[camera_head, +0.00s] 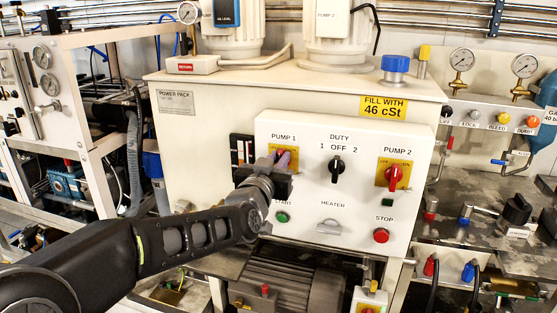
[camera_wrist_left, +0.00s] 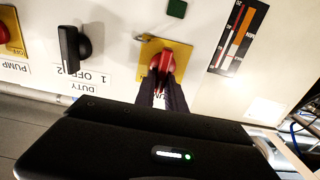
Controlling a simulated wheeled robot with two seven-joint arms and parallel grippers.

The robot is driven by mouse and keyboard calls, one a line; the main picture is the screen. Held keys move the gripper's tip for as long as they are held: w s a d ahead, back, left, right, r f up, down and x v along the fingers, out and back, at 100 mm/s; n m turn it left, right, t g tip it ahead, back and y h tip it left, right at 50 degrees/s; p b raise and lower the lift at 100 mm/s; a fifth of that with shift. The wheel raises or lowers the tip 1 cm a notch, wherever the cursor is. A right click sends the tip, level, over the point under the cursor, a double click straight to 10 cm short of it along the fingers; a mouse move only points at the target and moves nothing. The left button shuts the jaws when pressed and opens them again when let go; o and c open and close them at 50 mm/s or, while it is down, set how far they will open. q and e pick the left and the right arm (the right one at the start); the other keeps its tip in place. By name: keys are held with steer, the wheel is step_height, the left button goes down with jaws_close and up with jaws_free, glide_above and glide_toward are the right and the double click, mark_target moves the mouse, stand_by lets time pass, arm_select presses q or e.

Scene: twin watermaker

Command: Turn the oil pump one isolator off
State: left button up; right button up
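The Pump 1 isolator is a red rotary handle on a yellow plate (camera_head: 291,170), on the white panel's upper left in the head view. In the left wrist view, which is upside down, the red handle (camera_wrist_left: 166,62) stands on its yellow plate (camera_wrist_left: 147,50). My left gripper (camera_head: 283,160) is at this isolator and covers much of it in the head view. In the wrist view its two dark fingers (camera_wrist_left: 162,88) lie on either side of the red handle. I cannot tell whether they press on it. My right gripper is not in view.
The black duty switch (camera_head: 338,168) and red Pump 2 isolator (camera_head: 394,177) are to the right. Below are the green start button (camera_head: 282,217) and red stop button (camera_head: 381,236). A level gauge (camera_head: 242,150) is just left of the panel.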

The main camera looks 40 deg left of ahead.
arm_select(q)
jaws_close()
stand_by(0.3)
steer(key=shift+a+f+n+b, duration=0.1)
steer(key=shift+f+n+b, duration=0.1)
steer(key=shift+n+b, duration=0.8)
steer(key=n+b, duration=0.3)
steer(key=n, duration=0.2)
steer(key=a+f+n+b, duration=0.1)
steer(key=n+b, duration=0.3)
steer(key=n, duration=0.1)
steer(key=n+b, duration=0.4)
steer(key=n, duration=0.2)
steer(key=shift+s+a+f, duration=0.25)
steer(key=shift+s, duration=0.05)
